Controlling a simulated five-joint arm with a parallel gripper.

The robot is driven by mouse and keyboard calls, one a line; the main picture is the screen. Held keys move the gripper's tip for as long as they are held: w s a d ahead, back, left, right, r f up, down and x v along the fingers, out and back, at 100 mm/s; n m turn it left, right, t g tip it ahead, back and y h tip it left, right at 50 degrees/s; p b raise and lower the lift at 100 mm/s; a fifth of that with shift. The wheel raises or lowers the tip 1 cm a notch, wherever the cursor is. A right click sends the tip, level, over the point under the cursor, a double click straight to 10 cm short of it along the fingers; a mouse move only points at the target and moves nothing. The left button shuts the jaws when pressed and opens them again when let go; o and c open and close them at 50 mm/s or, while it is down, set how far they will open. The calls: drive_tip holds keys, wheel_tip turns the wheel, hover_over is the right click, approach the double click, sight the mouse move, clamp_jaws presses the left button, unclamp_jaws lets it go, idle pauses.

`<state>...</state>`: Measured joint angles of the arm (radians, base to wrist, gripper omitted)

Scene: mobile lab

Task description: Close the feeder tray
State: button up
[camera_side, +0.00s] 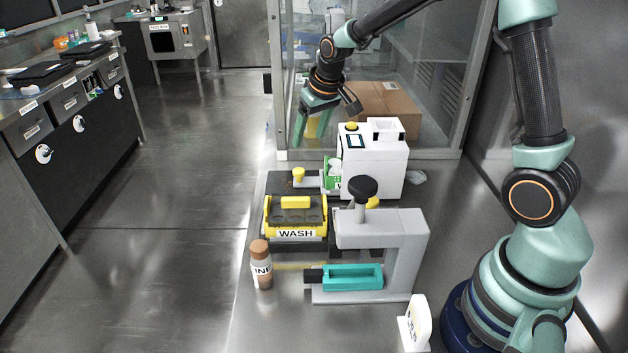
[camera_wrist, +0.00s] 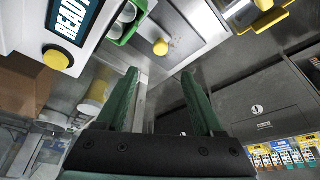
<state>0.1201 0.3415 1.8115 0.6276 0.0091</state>
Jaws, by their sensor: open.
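The white machine (camera_side: 375,165) stands at the back of the bench, with a yellow button and a small screen. The screen reads READY in the wrist view (camera_wrist: 72,18). What looks like the feeder tray (camera_side: 310,179) sticks out from the machine's left side, pulled out. It is a flat metal tray with a yellow knob (camera_side: 298,174) near its outer end. A green holder (camera_side: 332,178) with white round pieces sits by the machine. In the wrist view the knob (camera_wrist: 161,47) lies beyond my fingertips. My gripper (camera_side: 326,127) is open and empty, above and behind the tray, apart from it.
A yellow-and-black WASH box (camera_side: 295,222) stands in front of the tray. A grey press (camera_side: 385,238) with a teal tray (camera_side: 352,278) and a brown-capped bottle (camera_side: 261,265) are nearer the front. A cardboard box (camera_side: 390,105) shows behind the machine. Open floor lies left of the bench.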

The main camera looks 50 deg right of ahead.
sight(298, 170)
drive_tip(key=w+m+g, duration=0.4)
drive_tip(key=w+m, duration=0.1)
drive_tip(key=m, duration=1.2)
drive_tip(key=shift+y, duration=0.3)
drive_tip(key=f, duration=1.1)
drive_tip(key=shift+s+d+f, duration=0.15)
drive_tip(key=shift+s+d, duration=0.05)
clamp_jaws()
